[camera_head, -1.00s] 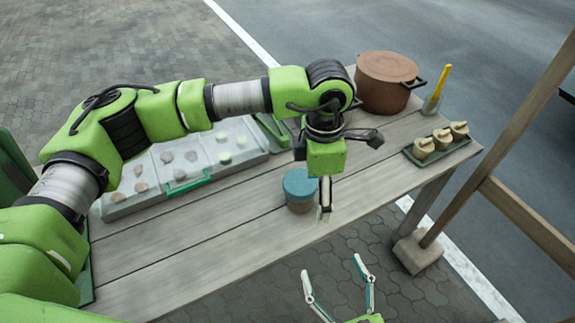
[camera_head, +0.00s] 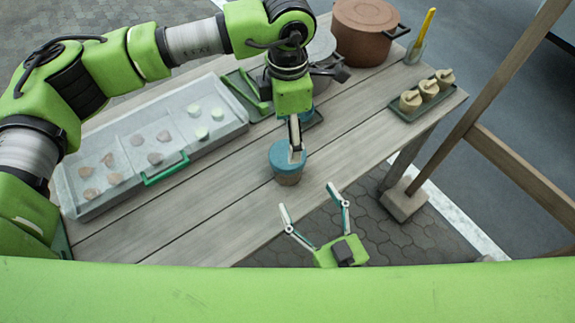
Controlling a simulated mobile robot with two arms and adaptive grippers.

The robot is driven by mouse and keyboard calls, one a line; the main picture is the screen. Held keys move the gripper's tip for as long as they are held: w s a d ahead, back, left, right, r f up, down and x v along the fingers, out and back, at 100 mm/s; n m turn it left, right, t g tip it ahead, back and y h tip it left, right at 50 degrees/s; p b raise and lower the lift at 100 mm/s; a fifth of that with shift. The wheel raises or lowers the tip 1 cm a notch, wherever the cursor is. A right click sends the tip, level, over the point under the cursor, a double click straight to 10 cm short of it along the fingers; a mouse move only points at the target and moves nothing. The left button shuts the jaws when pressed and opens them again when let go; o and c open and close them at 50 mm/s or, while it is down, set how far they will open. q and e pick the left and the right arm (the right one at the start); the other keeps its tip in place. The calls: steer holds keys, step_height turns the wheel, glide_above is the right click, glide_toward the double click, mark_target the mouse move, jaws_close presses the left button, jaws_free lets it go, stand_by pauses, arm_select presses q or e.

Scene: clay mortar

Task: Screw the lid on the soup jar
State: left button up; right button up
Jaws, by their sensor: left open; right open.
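My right gripper (camera_head: 312,213) is open and empty beyond the table's front edge, below and right of the jar, fingers toward the table.
A clear-covered case (camera_head: 206,150) with several pieces lies left on the table. A brown pot (camera_head: 364,35), a cup with a yellow-handled tool (camera_head: 416,52) and a green tray (camera_head: 396,107) of several pale items stand at the right. A wooden post (camera_head: 480,105) rises beyond the table's right end.

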steer(key=x, duration=1.1)
steer(key=shift+w+a, duration=0.15)
steer(key=shift+w, duration=0.2)
jaws_close()
arm_select(q)
steer(key=n, duration=2.2)
steer(key=shift+n, duration=0.3)
